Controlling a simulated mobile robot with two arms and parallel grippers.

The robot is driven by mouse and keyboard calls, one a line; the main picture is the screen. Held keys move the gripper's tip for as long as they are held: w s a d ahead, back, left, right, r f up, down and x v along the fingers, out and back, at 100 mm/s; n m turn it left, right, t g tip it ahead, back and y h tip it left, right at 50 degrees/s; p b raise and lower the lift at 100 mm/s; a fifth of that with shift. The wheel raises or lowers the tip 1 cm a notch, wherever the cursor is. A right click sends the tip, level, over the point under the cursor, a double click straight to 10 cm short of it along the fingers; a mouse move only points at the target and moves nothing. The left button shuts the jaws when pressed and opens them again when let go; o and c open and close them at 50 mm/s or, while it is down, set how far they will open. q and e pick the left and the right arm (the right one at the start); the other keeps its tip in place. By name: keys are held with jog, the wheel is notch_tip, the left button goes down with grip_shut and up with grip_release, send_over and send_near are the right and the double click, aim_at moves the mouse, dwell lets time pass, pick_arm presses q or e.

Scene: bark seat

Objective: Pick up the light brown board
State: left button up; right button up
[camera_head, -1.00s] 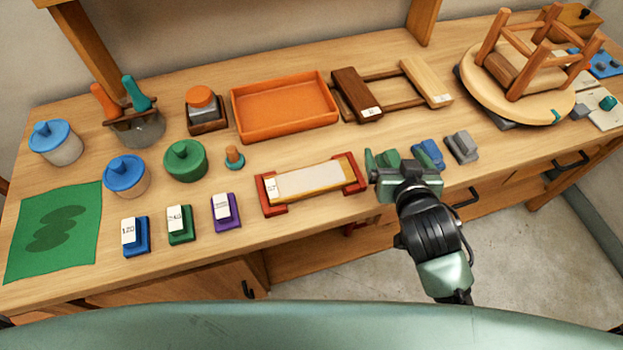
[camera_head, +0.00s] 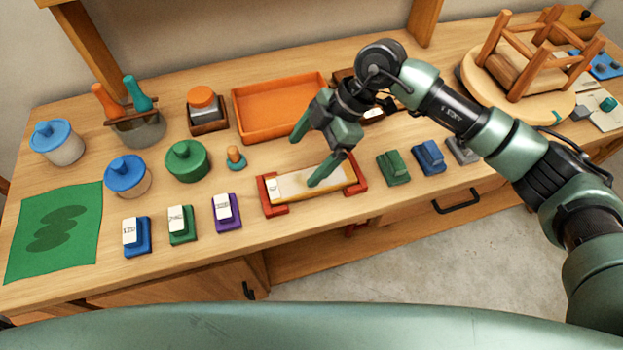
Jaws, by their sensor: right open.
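A pale tan board (camera_head: 293,185) with a white label at its left end lies between the red end blocks of a holder (camera_head: 273,206) near the bench's front edge. My right gripper (camera_head: 306,160) is open and empty above it, with its fingers apart. One finger overlaps the board in the picture; whether it touches is unclear. The other finger points down behind the board, near the orange tray. My left gripper is not in view.
The orange tray (camera_head: 262,108) stands behind the gripper. Green (camera_head: 393,168) and blue (camera_head: 429,157) blocks lie right of the holder, below my forearm. Labelled blocks (camera_head: 183,224) and lidded jars (camera_head: 186,161) stand left. An upturned stool (camera_head: 525,60) is at the right.

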jog(key=d, duration=0.1)
jog(key=w+d+h, duration=0.1)
jog(key=d+f, duration=0.1)
jog(key=shift+w+d+m+h, duration=0.15)
jog(key=shift+d+m+h, duration=0.05)
jog(key=shift+m+h, duration=0.2)
jog(key=p+x, duration=0.1)
jog(key=x, duration=0.2)
jog(key=p+x, duration=0.2)
jog(key=x, duration=0.2)
jog(key=shift+d, duration=0.25)
jog(key=shift+f, duration=0.25)
jog(key=c, duration=1.4)
jog(key=shift+a, duration=0.1)
jog(key=shift+c, duration=1.3)
jog(key=shift+r, duration=0.1)
